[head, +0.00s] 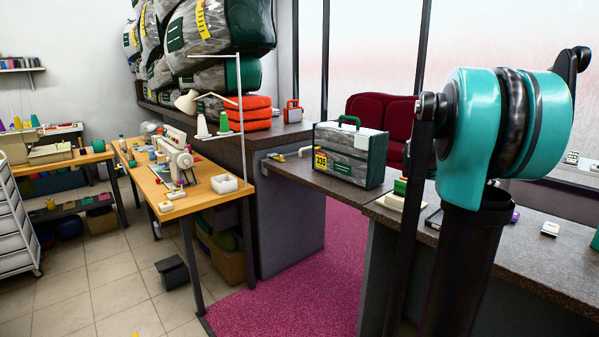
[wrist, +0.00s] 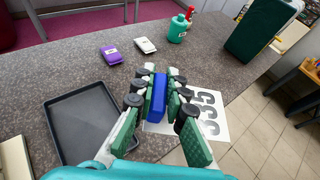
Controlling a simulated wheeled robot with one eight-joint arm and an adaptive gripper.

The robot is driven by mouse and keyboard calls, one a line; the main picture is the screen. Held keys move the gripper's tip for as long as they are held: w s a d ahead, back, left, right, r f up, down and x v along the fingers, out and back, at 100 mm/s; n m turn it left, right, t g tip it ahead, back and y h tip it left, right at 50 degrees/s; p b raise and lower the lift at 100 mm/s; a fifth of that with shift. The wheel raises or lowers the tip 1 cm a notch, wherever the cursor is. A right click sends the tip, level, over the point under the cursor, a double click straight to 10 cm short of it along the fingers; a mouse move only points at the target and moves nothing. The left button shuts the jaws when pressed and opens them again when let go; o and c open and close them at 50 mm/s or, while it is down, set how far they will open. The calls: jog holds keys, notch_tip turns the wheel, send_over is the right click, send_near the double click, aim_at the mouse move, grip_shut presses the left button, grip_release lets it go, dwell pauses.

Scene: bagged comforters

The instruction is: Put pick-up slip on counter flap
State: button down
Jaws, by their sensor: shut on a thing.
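In the wrist view my gripper (wrist: 157,84) is shut on a blue block (wrist: 157,98) above the dark speckled counter. A white slip (wrist: 209,112) with large dark characters shows under and right of the block, near the counter edge. I cannot tell whether the slip is joined to the block or lies on the counter. In the head view the counter flap (head: 300,174) appears to be the dark top spanning the gap over the pink carpet. A green and grey bagged comforter (head: 349,158) with a yellow tag stands on it. My gripper is hidden in the head view.
A black tray (wrist: 72,122) lies left of my gripper. A purple box (wrist: 111,54), a white box (wrist: 145,45) and a green bottle (wrist: 178,29) stand beyond. A green container (wrist: 260,27) stands at the back right. The sewing table (head: 160,185) is at the left.

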jog(key=w+a+f+n+t+y, duration=0.3)
jog(key=a+f, duration=0.4)
jog(key=a, duration=0.5)
jog(key=w+a+f+n+t+y, duration=0.3)
jog(key=w+a+f+n+t, duration=0.2)
jog(key=a+f, duration=0.3)
jog(key=w+a+f+n+t+y, duration=0.3)
jog(key=w+a+f+n+t, duration=0.2)
jog(key=a, duration=1.1)
notch_tip(320, 180, down, 2)
jog(key=shift+w+a+f+n, duration=0.15)
jog(key=shift+w+a+n, duration=0.1)
jog(key=shift+w+n, duration=0.55)
jog(key=shift+s, duration=0.1)
